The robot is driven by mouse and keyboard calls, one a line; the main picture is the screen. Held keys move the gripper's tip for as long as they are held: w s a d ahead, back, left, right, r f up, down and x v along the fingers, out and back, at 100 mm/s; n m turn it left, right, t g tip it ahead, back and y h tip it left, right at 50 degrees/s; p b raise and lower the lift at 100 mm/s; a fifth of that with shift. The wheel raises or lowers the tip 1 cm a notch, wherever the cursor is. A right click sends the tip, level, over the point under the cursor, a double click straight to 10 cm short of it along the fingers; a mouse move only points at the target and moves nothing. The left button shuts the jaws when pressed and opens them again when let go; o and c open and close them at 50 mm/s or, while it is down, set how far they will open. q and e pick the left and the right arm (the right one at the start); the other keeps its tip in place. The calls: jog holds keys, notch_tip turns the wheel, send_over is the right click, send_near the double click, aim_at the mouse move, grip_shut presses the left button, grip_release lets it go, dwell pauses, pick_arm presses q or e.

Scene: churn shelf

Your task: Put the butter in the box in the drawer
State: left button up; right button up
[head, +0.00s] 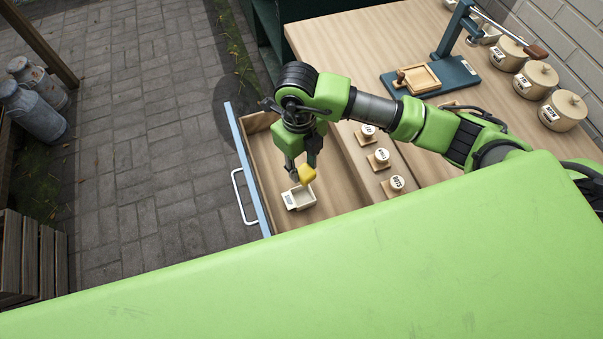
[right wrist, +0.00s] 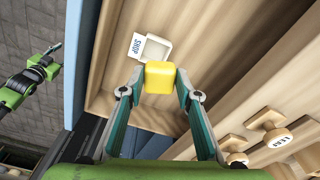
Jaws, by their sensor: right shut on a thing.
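The yellow butter (head: 307,174) is held between the fingertips of my right gripper (head: 303,172), which is shut on it. In the right wrist view the butter (right wrist: 159,77) sits between both fingers of the right gripper (right wrist: 158,82). The small white box (head: 299,197) stands in the open drawer (head: 262,160), with a label on its side. The butter is above the box and overlaps its edge in both views; the box (right wrist: 152,50) reads "SHOP" in the wrist view. My left gripper (right wrist: 50,52) shows only small at the left of the wrist view.
The wooden counter (head: 330,45) lies right of the drawer. It carries several round stamps, a press (head: 440,75) and lidded pots (head: 536,80). The drawer's blue front has a white handle (head: 243,197).

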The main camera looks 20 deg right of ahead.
aim_at(302, 173)
jog(key=m, duration=0.1)
jog(key=f+m, duration=0.1)
jog(key=f, duration=0.1)
jog(key=shift+s+a+f+m, duration=0.25)
jog(key=shift+s+m, duration=0.15)
jog(key=shift+f+m, duration=0.4)
jog(key=shift+m, duration=0.1)
jog(key=shift+s+f+b, duration=0.1)
jog(key=shift+f+b, duration=0.75)
jog(key=shift+f, duration=0.15)
jog(key=shift+f+b, duration=0.95)
jog(key=shift+f, duration=0.3)
jog(key=shift+f+b, duration=1.15)
jog(key=shift+f, duration=0.1)
jog(key=shift+r, duration=0.15)
jog(key=o, duration=1.2)
